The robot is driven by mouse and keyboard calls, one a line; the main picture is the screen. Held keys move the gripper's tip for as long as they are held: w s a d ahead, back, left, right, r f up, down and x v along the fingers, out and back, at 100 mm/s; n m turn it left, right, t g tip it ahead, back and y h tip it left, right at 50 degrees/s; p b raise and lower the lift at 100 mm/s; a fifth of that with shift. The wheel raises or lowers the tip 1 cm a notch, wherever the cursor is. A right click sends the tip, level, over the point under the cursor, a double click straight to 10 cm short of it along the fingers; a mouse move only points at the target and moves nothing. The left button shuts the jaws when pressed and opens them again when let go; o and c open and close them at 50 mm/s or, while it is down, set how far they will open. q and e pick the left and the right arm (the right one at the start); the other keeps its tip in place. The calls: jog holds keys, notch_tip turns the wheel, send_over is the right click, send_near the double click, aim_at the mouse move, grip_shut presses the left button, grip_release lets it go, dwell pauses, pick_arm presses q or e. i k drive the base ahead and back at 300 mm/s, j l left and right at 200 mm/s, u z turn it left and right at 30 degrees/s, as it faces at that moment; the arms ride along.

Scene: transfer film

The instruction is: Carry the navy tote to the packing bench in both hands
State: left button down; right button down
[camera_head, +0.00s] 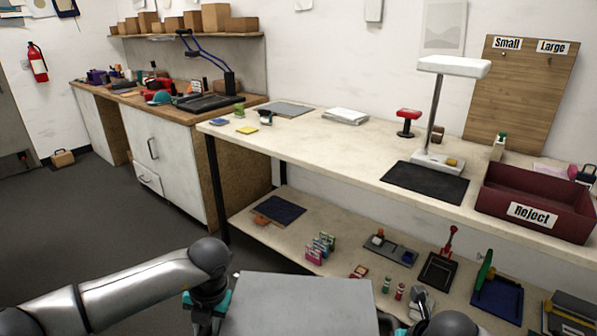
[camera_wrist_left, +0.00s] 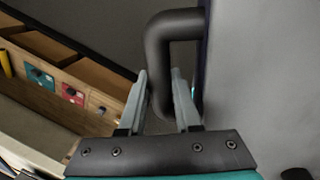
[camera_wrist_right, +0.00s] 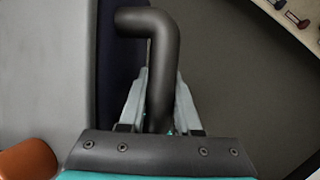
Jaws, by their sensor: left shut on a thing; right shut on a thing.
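The tote (camera_head: 300,305) is at the bottom middle of the head view, in front of me. Its flat grey top shows, and a strip of navy side shows in the right wrist view (camera_wrist_right: 118,75). My left gripper (camera_wrist_left: 157,88) is shut on a dark bent handle (camera_wrist_left: 172,35) at one side of it. My right gripper (camera_wrist_right: 162,85) is shut on the matching handle (camera_wrist_right: 150,35) at the other side. The tote's underside is hidden. A long pale bench (camera_head: 330,145) with a lower shelf stands ahead; no sign names it as the packing bench.
A lamp (camera_head: 437,110), a dark mat (camera_head: 425,183) and a red Reject bin (camera_head: 500,208) occupy the bench's right part. Its left-middle top has clear room. Several tools lie on the lower shelf (camera_head: 265,235). A wood-topped workbench (camera_head: 180,150) stands at the left.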

aim_at(312, 142)
jog(key=i+u, duration=0.55)
jog(key=u, duration=0.15)
jog(key=i+u, duration=0.75)
jog(key=i, duration=0.5)
jog(key=i+z, duration=0.3)
jog(key=z, duration=2.25)
